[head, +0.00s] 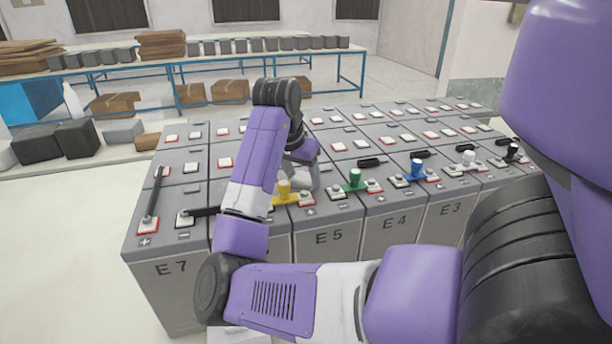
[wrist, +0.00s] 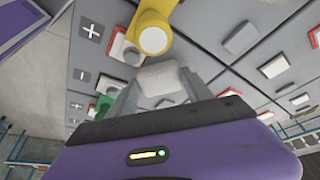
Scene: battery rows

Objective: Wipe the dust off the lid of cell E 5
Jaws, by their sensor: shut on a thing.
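Cell E 5 (head: 328,238) stands in the front row, with its label on the front face and a grey lid on top. My gripper (head: 302,168) reaches down over the lid area of E 5, behind the yellow plug (head: 284,190). It is shut on a white-grey wiping pad (head: 303,181). The pad also shows between the fingers in the wrist view (wrist: 163,78), close to the lids. I cannot tell whether the pad touches the lid. No dust can be made out; my arm and gripper hide part of the lid.
A green plug (head: 355,179) stands just right of the pad, and a blue plug (head: 416,168) further right. A black bar (head: 154,200) lies across terminals at the left. More cell rows lie behind. A blue-framed table (head: 200,62) stands at the back.

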